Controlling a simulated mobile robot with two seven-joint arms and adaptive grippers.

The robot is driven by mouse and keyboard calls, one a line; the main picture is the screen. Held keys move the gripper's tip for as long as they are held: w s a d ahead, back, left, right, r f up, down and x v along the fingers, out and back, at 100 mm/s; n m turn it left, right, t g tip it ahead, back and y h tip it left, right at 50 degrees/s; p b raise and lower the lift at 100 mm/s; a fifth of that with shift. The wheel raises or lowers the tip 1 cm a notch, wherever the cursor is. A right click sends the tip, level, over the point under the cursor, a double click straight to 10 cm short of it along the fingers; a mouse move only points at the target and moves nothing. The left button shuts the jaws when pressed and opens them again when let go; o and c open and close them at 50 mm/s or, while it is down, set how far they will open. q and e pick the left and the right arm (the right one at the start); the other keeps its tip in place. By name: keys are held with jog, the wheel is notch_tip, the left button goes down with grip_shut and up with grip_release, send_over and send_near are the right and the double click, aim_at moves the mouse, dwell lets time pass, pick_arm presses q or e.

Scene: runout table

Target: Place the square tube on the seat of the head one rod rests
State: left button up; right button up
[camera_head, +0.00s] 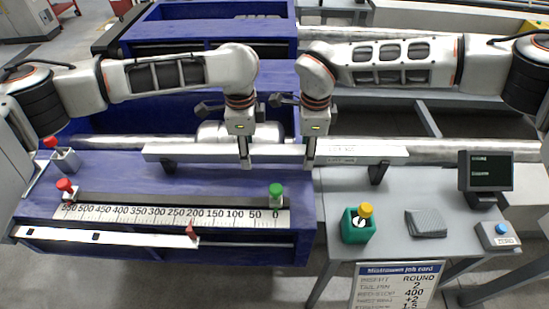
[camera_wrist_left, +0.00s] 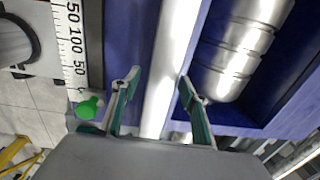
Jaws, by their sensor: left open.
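A long pale square tube (camera_head: 205,151) lies across the table, level in the head view, over two dark rests, one near its left end (camera_head: 168,166) and one near its right end (camera_head: 378,172). I cannot tell whether it sits fully in them.
A scale (camera_head: 150,215) with a green knob (camera_head: 276,190) and red knob (camera_head: 66,186) lies in front. A round metal bar (camera_head: 470,148) runs behind.

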pick_arm(q)
jog(key=shift+r, duration=0.1)
notch_tip(320, 180, up, 12)
jog(key=shift+s, duration=0.35)
pick_arm(e)
notch_tip(320, 180, up, 12)
jog(key=shift+s, duration=0.35)
dwell(0.3)
pick_arm(q)
jog(key=shift+s, duration=0.1)
pick_arm(e)
jog(key=shift+s, duration=0.1)
